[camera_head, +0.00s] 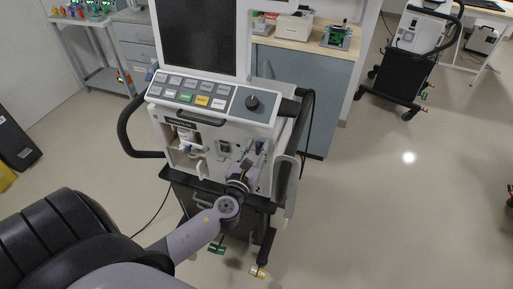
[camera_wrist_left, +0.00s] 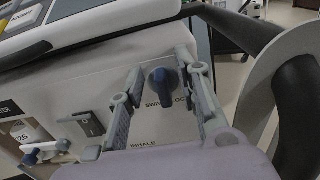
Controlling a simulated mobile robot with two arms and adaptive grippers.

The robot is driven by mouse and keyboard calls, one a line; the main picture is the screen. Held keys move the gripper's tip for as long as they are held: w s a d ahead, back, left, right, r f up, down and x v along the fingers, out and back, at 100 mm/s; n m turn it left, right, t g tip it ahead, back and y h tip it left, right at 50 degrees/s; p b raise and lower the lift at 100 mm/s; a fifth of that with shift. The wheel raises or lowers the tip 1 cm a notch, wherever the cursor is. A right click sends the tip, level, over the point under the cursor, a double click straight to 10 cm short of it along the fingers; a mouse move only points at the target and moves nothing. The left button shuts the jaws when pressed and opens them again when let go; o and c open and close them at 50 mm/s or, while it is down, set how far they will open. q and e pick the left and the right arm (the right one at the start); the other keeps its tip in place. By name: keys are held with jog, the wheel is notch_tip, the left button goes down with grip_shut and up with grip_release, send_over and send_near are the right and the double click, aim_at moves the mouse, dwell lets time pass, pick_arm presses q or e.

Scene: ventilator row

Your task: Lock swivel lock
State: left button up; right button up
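The swivel lock is a dark blue and grey knob (camera_wrist_left: 164,83) on the ventilator's pale front panel, in the left wrist view. My left gripper (camera_wrist_left: 160,66) is open, with one finger on each side of the knob and visible gaps between. In the head view my left gripper (camera_head: 246,164) is at the right part of the ventilator's front (camera_head: 222,150), and the knob is hard to make out there. My right gripper is in neither view.
A black handle (camera_wrist_left: 292,95) curves close to the right of my left gripper. Left on the panel are a dark rocker switch (camera_wrist_left: 90,124) and a blue-tipped fitting (camera_wrist_left: 32,156). Open floor (camera_head: 390,215) lies right of the ventilator.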

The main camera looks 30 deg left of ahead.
pick_arm(q)
jog(key=c, duration=0.7)
grip_shut()
